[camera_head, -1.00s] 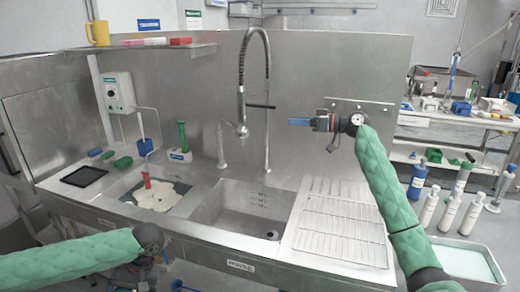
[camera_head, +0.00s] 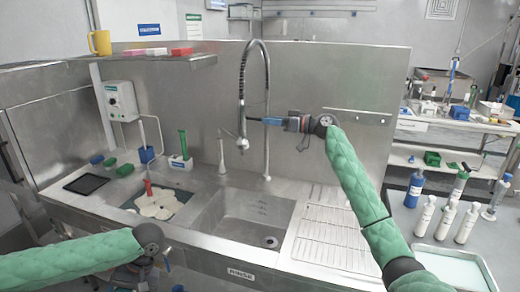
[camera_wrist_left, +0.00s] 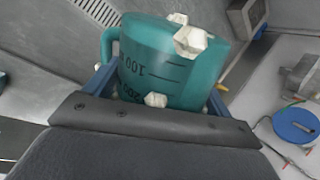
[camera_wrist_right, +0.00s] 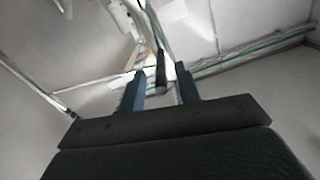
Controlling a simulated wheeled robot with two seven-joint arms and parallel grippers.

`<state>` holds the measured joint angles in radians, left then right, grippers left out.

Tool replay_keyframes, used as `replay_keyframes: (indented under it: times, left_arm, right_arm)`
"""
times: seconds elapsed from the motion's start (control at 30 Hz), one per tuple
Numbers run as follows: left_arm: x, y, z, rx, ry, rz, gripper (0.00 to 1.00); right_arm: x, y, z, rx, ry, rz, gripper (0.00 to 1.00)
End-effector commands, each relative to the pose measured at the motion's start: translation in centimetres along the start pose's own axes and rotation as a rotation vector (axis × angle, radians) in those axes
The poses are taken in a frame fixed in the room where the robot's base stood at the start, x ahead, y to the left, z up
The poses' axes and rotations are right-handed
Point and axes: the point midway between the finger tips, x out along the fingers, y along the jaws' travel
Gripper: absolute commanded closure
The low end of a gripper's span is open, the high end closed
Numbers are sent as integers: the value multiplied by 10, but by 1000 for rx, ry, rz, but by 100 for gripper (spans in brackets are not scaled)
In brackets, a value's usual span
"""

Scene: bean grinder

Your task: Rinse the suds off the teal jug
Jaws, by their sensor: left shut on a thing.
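The teal jug (camera_wrist_left: 165,62) shows in the left wrist view with white lumps of suds (camera_wrist_left: 190,38) on its rim and side. My left gripper (camera_wrist_left: 160,92) is shut on it, one finger on each side. In the head view the jug is not visible; the left hand is at the bottom edge. My right gripper (camera_head: 268,121) is open beside the tall spring tap (camera_head: 242,80). In the right wrist view a dark rod (camera_wrist_right: 160,72) shows between its fingers (camera_wrist_right: 160,90), apparently untouched. The spray head (camera_head: 243,143) hangs just left of the fingertips.
The rinse basin (camera_head: 205,225) lies below the tap, empty. A wire drying rack (camera_head: 330,235) lies to the right. Bottles (camera_head: 415,188) stand on the far right.

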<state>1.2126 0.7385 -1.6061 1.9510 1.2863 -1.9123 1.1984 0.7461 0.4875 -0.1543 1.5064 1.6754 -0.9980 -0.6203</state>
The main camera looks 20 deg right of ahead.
Motion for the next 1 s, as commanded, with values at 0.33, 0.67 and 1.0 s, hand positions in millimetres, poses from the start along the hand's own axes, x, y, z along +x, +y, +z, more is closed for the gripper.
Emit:
replay_keyframes:
  times: [0.33,0.67,1.0]
  left_arm:
    - [-5,-2,1,0,0,0,45]
    - [-5,-2,1,0,0,0,45]
    - [0,0,0,0,0,0,45]
  right_arm:
    - [13,0,0,-2,-1,1,67]
    - [13,0,0,-2,0,1,100]
    - [13,1,2,-2,6,0,100]
